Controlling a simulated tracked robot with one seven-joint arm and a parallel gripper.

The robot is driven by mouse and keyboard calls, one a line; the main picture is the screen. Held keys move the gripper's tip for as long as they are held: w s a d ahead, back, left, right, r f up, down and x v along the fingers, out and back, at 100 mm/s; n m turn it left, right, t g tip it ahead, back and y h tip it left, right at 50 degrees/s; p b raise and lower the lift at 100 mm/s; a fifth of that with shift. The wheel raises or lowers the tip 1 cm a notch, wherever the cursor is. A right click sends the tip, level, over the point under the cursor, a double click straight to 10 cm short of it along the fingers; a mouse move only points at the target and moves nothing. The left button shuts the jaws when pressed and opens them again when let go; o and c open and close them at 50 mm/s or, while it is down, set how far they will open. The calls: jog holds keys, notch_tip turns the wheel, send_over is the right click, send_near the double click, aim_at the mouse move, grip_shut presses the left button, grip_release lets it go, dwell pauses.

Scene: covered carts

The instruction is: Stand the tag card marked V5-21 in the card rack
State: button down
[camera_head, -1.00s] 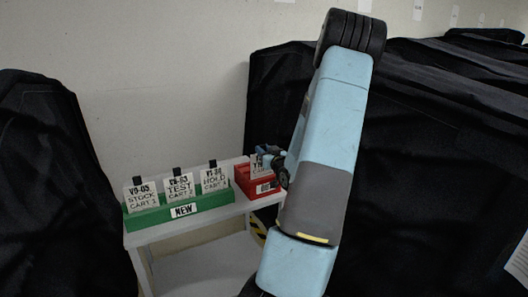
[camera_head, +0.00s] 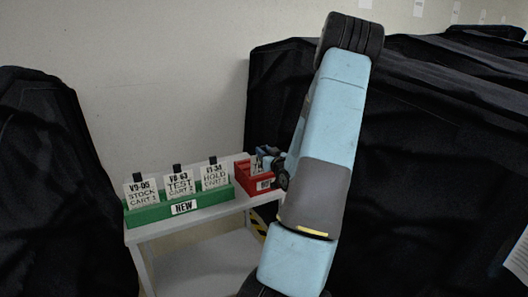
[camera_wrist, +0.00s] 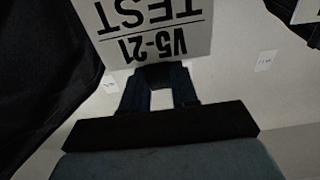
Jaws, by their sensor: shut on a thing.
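The tag card marked V5-21 TEST (camera_wrist: 155,30) fills the top of the wrist view, upside down and tilted. My gripper (camera_wrist: 158,80) is shut on the black tab at its edge. In the head view my gripper (camera_head: 268,155) is small and partly behind my arm, at the red box. A small pale part of the card (camera_head: 256,164) shows there, over the red box; whether it touches the box I cannot tell. The green card rack (camera_head: 150,216), labelled NEW, holds three upright cards: V9-05 STOCK (camera_head: 141,193), one TEST card (camera_head: 180,185) and one HOLD card (camera_head: 214,177).
The red box (camera_head: 243,180) stands right of the green rack on a white cart (camera_head: 190,232); its label is partly hidden. Black covered carts stand at the left (camera_head: 50,190) and right (camera_head: 430,170). A plain wall (camera_head: 150,60) is behind.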

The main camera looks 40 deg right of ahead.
jog(key=shift+f, duration=0.1)
jog(key=c, duration=0.8)
grip_release()
jog(key=v, duration=1.3)
jog(key=shift+s+f, duration=0.15)
jog(key=shift+s, duration=0.2)
jog(key=shift+w+a, duration=0.1)
